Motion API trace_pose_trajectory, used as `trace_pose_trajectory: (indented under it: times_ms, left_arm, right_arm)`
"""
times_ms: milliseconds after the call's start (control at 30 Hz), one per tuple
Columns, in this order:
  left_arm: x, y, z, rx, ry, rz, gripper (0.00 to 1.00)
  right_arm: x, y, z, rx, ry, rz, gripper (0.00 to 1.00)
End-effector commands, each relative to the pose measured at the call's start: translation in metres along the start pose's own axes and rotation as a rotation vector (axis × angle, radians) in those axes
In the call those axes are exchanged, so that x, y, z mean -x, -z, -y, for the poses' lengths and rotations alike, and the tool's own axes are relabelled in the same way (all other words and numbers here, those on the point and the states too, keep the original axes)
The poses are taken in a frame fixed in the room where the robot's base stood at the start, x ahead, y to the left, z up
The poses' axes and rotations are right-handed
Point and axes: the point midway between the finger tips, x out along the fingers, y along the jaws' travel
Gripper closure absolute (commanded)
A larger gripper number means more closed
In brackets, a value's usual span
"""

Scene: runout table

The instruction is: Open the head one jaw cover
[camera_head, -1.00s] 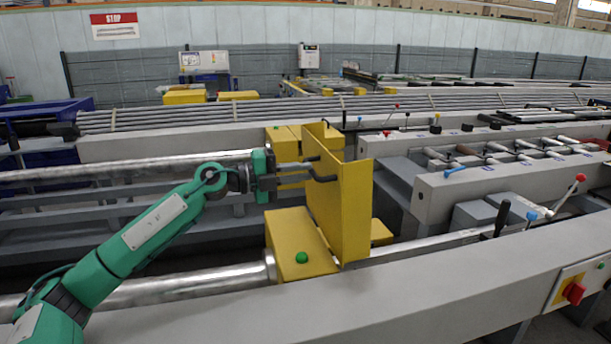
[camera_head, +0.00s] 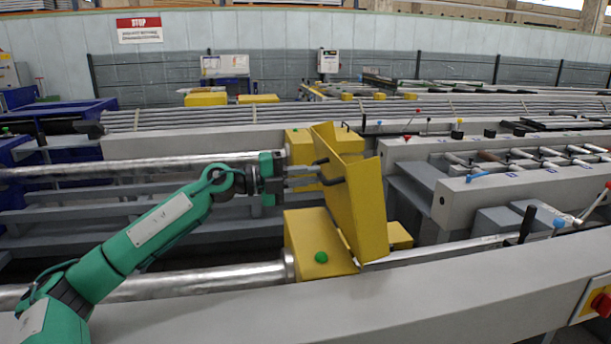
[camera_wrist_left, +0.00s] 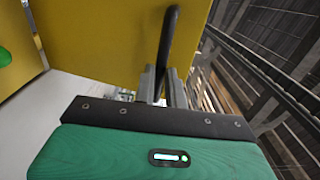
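The head one jaw cover (camera_head: 362,205) is a yellow plate standing steeply beside a yellow block with a green button (camera_head: 321,257). Its top leans left. A black bar handle (camera_head: 333,178) sticks out from its left face. My left gripper (camera_head: 316,174) is at this handle, left of the cover. In the left wrist view, the grey fingers (camera_wrist_left: 160,85) sit on either side of the black handle (camera_wrist_left: 167,45) and appear shut on it. The yellow cover (camera_wrist_left: 105,40) fills the upper left there. My right gripper is not in view.
A steel bar (camera_head: 200,282) runs into the yellow block from the left. A long grey beam (camera_head: 400,290) crosses the front, with a red switch (camera_head: 601,304) at right. Levers (camera_head: 528,222) stand right of the cover. More yellow housings (camera_head: 300,143) stand behind it.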

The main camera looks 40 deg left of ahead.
Motion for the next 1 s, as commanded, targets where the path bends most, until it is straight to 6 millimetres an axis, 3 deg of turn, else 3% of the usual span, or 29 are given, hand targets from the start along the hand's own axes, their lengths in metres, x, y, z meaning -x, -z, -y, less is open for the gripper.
trace_pose_trajectory:
  times_ms: [33,100,1000]
  left_arm:
    - [-0.0034,0.0049,-0.0160,0.011,-0.025,-0.016,0.80]
    - [-0.0033,0.0048,-0.0154,0.011,-0.024,-0.016,0.66]
    - [-0.0016,0.0010,-0.0074,0.008,-0.014,-0.010,0.66]
  right_arm:
    - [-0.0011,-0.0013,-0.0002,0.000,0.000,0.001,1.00]
    - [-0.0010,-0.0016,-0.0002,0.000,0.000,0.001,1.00]
    - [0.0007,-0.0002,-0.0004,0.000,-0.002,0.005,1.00]
